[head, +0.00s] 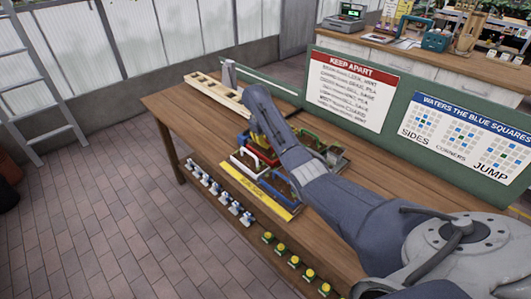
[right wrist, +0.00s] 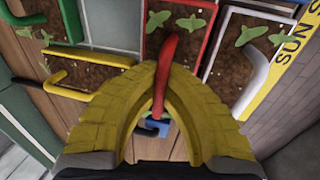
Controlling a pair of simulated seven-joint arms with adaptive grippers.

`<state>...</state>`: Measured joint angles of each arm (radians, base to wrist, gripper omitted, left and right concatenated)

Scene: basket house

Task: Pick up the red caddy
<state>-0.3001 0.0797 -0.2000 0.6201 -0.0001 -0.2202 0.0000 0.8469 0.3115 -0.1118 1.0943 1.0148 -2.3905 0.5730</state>
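The red caddy (right wrist: 208,42) shows in the right wrist view as a red-rimmed box with dark soil and green seedlings. Its red handle (right wrist: 166,60) stands up between the yellow fingertips of my right gripper (right wrist: 160,78), which close on it from both sides. In the head view my right gripper (head: 262,130) reaches down among the caddies, and its arm hides most of the red caddy. I cannot tell whether the caddy is off its support. My left gripper is out of view.
A white caddy (right wrist: 262,50) stands right beside the red one, near a yellow sign strip (head: 252,190). Green-rimmed caddies (head: 308,137) are on the other side. A wooden rack (head: 218,94) lies at the table's far left. Sign boards (head: 352,90) line the back edge.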

